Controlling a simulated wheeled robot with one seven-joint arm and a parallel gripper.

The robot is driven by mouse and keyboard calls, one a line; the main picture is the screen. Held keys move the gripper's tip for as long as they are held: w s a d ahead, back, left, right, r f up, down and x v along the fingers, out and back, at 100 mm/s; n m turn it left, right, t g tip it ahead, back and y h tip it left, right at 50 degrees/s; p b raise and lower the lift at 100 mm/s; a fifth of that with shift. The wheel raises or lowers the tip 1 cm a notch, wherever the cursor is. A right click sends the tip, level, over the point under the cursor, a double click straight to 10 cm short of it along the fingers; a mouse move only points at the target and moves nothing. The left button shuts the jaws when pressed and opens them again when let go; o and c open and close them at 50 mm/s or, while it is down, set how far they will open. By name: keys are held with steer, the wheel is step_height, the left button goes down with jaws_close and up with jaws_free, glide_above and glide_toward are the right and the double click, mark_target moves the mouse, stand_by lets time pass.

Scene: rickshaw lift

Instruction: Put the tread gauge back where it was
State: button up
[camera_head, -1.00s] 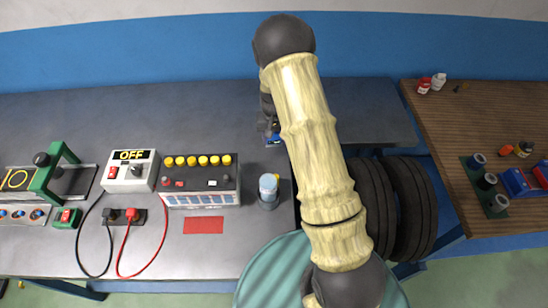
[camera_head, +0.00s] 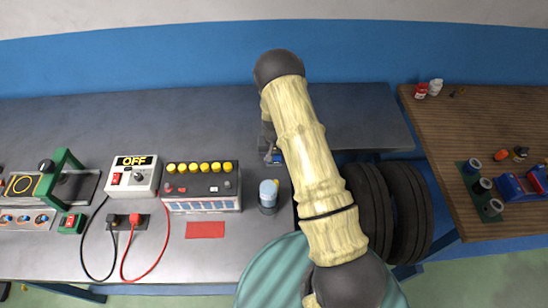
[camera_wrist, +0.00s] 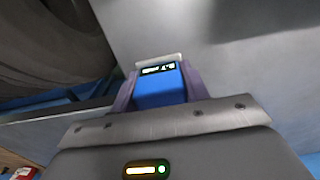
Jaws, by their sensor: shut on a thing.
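The tread gauge (camera_wrist: 160,88) is a small blue device with a dark lit display and a pale edge at its far end. My gripper (camera_wrist: 157,84) is shut on it, one purple-grey finger on each side. In the head view my gripper (camera_head: 269,152) is mostly hidden behind my arm, over the dark grey bench, with only a bit of the blue gauge (camera_head: 275,157) showing. The gauge is behind the small cup with a light blue top (camera_head: 268,193). I cannot tell whether it touches the bench.
A red patch (camera_head: 205,230) lies in front of the battery (camera_head: 202,186). The OFF switch box (camera_head: 133,176) and cables are left. Dark tyres (camera_head: 378,215) stand right of the bench, before the wooden table (camera_head: 470,120). The bench behind the battery is clear.

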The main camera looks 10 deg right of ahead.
steer(key=shift+f, duration=0.45)
steer(key=shift+a+f, duration=0.1)
steer(key=shift+f, duration=0.05)
steer(key=o, duration=0.9)
step_height(320, 180, up, 11)
steer(key=b, duration=0.4)
steer(key=shift+r, duration=0.65)
steer(key=shift+s, duration=0.1)
